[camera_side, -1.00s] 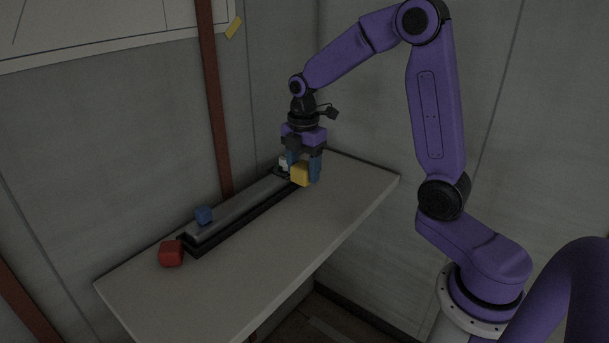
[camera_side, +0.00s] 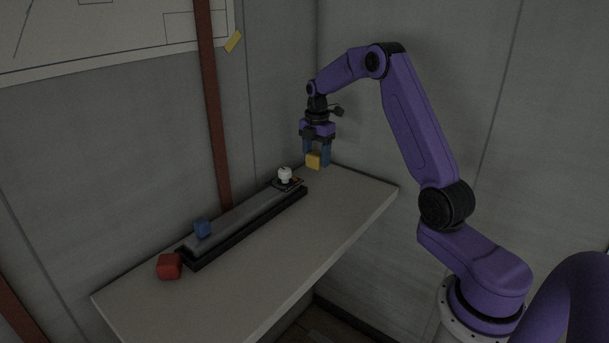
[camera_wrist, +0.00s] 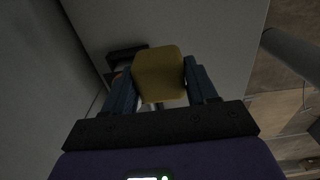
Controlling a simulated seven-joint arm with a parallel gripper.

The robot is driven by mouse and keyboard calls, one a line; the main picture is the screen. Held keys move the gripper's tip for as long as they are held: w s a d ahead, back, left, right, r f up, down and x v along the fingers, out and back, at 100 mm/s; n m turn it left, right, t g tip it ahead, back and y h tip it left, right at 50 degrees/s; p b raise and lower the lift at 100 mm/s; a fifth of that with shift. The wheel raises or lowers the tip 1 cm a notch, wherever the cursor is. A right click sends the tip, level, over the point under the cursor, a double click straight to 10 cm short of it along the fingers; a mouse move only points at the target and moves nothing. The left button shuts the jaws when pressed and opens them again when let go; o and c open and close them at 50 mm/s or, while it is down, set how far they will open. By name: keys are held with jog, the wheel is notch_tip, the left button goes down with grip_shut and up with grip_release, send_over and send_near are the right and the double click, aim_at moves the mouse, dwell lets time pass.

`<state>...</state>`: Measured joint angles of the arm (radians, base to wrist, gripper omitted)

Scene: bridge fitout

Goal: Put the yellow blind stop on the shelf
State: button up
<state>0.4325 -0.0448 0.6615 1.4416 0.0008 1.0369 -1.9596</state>
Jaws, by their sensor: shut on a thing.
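The yellow blind stop (camera_side: 313,160) is a small block held between the two blue fingers of my gripper (camera_side: 317,158). It hangs at the far end of the pale shelf-like board (camera_side: 300,232), beyond the dark rail. It looks apart from the surface, but its exact height is hard to tell. In the wrist view the yellow stop (camera_wrist: 160,72) sits between both fingertips (camera_wrist: 160,85) and hides part of what lies behind it. I cannot tell whether the task's shelf is this board.
The dark rail (camera_side: 250,229) with a grey top runs along the board. A white knob (camera_side: 284,174) stands at its far end. A blue block (camera_side: 202,228) sits on its near part, and a red block (camera_side: 169,266) lies by its near end. The board's front right is clear.

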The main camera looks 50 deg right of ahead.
send_over(305, 184)
notch_tip(305, 184, down, 7)
jog(key=shift+r, duration=0.1)
jog(key=shift+f, duration=1.6)
jog(key=o, duration=1.2)
jog(key=shift+f, duration=0.15)
jog(key=shift+c, duration=0.2)
